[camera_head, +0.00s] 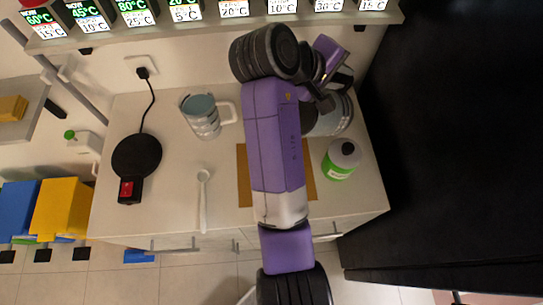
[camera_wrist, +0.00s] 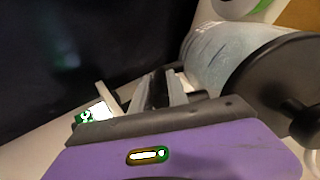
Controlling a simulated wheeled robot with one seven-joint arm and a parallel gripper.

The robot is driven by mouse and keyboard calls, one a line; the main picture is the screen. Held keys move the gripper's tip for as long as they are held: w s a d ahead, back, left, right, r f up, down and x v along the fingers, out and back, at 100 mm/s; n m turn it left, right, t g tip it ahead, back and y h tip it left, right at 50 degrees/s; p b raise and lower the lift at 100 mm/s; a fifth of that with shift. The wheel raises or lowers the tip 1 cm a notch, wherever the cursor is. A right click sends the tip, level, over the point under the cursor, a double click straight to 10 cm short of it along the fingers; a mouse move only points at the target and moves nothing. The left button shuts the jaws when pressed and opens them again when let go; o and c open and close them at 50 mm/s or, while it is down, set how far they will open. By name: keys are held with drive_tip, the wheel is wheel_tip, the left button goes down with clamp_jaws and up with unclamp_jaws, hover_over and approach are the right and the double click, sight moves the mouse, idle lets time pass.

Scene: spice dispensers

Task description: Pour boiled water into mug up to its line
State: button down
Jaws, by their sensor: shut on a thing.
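A mug (camera_head: 203,117) with printed markings stands upright on the counter in the head view, its handle to the right. I cannot tell how full it is. The kettle (camera_head: 335,117) is at the right end of the counter, partly behind my arm. Its clear body and black lid also show in the wrist view (camera_wrist: 225,50). The lid lies to the left of the body in the head view, so the kettle looks tilted. My gripper (camera_wrist: 160,90) is beside the kettle and shut on its handle, which is mostly hidden. It is partly visible in the head view (camera_head: 338,77).
A black round kettle base (camera_head: 136,156) with a red switch is at the left, its cord running to a wall socket. A white spoon (camera_head: 203,200), a brown board (camera_head: 244,180) and a green-and-white jar (camera_head: 341,162) lie or stand on the counter. A dark tall cabinet (camera_head: 450,150) borders the right.

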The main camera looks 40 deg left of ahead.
sight(326, 92)
drive_tip(key=shift+s+a+r+t, duration=0.1)
drive_tip(key=shift+s+r+t, duration=0.15)
drive_tip(key=shift+r+t, duration=0.15)
idle(0.6)
drive_tip(key=shift+s+a+f+t+b, duration=0.15)
drive_tip(key=shift+s+f+t+b, duration=0.35)
drive_tip(key=shift+s+t, duration=0.3)
idle(1.7)
drive_tip(key=shift+s+a+r+t+b, duration=0.1)
drive_tip(key=shift+s+t+b, duration=0.45)
drive_tip(key=shift+b, duration=0.4)
idle(3.0)
